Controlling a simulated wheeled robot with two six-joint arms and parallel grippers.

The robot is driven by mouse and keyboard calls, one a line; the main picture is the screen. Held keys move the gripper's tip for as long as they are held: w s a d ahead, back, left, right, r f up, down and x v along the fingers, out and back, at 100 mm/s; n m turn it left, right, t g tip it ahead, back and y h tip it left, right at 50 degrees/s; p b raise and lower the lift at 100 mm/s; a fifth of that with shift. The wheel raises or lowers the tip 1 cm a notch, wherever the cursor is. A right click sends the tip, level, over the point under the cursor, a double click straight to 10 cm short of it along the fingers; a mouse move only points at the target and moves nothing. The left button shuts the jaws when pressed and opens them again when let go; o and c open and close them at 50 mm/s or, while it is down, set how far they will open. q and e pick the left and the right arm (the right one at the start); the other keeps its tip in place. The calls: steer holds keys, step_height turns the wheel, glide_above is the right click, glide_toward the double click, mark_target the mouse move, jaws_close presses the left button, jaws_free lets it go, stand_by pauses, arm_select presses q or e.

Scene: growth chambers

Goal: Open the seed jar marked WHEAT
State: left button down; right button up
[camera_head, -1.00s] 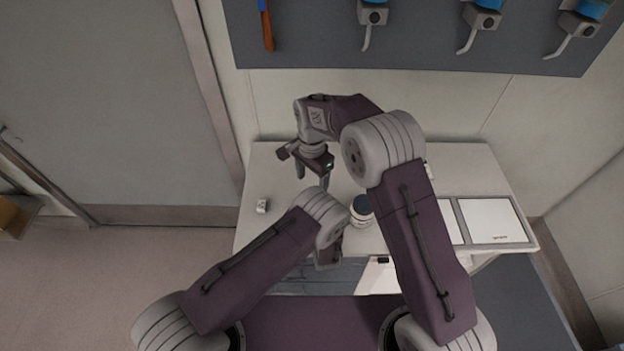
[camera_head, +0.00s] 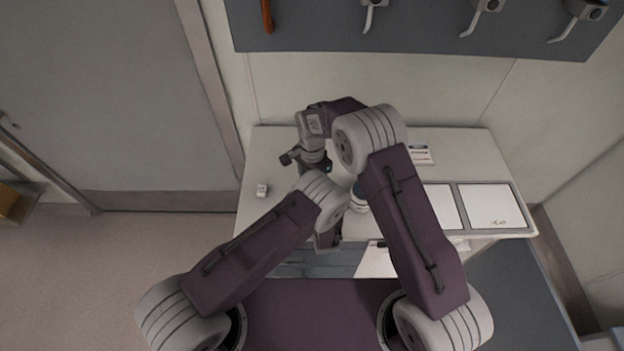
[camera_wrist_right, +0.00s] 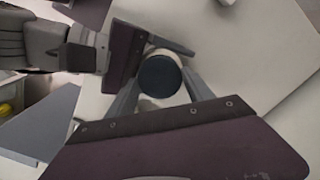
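A pale jar with a dark round lid (camera_wrist_right: 160,76) stands in the right wrist view; no lettering on it is legible. My right gripper (camera_wrist_right: 163,92) is open, its two fingers apart on either side of the lid. My left gripper (camera_wrist_right: 168,46) comes in from the left there, one finger along the jar's far side; its other finger is hidden. In the head view, my right gripper (camera_head: 310,163) points down over the table, and my left gripper (camera_head: 328,238) is mostly behind its own wrist. A pale jar (camera_head: 358,201) shows partly between my arms; I cannot tell whether it is the same one.
The white table (camera_head: 262,150) has a small white block (camera_head: 262,190) at its left. A printed card (camera_head: 420,152) and two framed pale panels (camera_head: 490,206) lie at the right. A tool board (camera_head: 420,38) hangs on the back wall. My arms hide the table's middle.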

steer(key=c, duration=0.3)
steer(key=n, duration=0.5)
steer(key=shift+n, duration=0.4)
steer(key=n, duration=1.3)
steer(key=shift+n, duration=0.3)
steer(key=shift+d, duration=0.1)
steer(key=shift+r, duration=0.25)
steer(key=shift+r, duration=0.95)
